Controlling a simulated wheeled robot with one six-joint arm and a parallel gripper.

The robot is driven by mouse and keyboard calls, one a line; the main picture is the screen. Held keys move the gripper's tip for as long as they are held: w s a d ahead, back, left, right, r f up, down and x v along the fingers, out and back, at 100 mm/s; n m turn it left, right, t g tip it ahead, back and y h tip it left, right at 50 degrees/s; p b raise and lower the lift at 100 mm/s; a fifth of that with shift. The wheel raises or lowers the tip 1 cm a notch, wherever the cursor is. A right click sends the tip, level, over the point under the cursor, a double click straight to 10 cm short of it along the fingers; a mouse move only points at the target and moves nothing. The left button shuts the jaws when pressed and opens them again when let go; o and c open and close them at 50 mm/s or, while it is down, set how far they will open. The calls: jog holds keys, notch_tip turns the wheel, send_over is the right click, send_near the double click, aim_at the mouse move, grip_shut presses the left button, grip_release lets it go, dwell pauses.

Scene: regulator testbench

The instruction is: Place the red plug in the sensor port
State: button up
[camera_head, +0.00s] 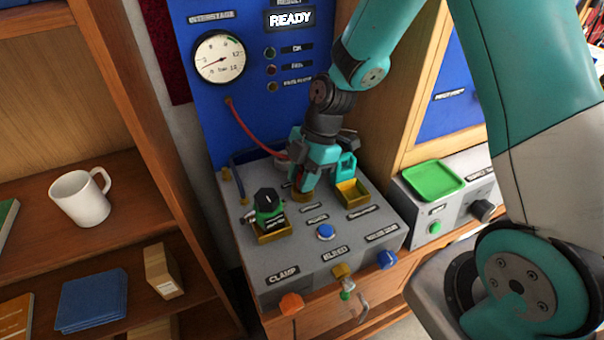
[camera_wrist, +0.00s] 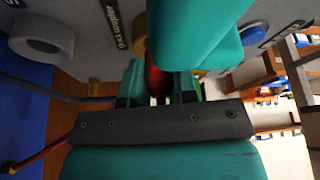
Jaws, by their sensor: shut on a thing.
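My gripper (camera_head: 308,184) is low over the middle of the grey testbench top. It is shut on the red plug (camera_head: 301,182), a small red piece mostly hidden by the teal fingers. In the wrist view the red plug (camera_wrist: 157,76) shows as a narrow strip between the fingers. A round brass socket (camera_head: 302,196) is directly below the plug. Its yellow edge (camera_wrist: 140,25) shows beyond the fingers in the wrist view. I cannot read a sensor label on it, and I cannot tell whether the plug is inside it or just above.
A brass holder (camera_head: 272,237) with a green and black part stands front left. A yellow tray (camera_head: 352,192) with a teal part is just right of my gripper. A blue button (camera_head: 325,232) is in front. A red hose (camera_head: 247,131) hangs from the panel. The display (camera_head: 290,19) reads READY.

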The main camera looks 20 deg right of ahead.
jog(key=shift+f+b, duration=0.35)
jog(key=shift+b, duration=0.05)
jog(key=o, duration=1)
jog(key=shift+s, duration=0.1)
jog(key=shift+c, duration=0.2)
jog(key=shift+r, duration=0.1)
jog(key=shift+r+p, duration=0.35)
jog(key=shift+p, duration=0.15)
jog(key=s+b+v, duration=0.1)
jog(key=b+v, duration=0.1)
jog(key=v, duration=0.4)
jog(key=s+a+r+m, duration=0.3)
jog(key=s+r+m, duration=0.3)
jog(key=s, duration=0.3)
jog(key=s+a+r+m+t, duration=0.1)
jog(key=s+a+r+m, duration=0.3)
jog(key=s+r+m, duration=0.2)
jog(key=s+m, duration=0.2)
jog(key=s, duration=0.1)
jog(key=shift+r, duration=0.2)
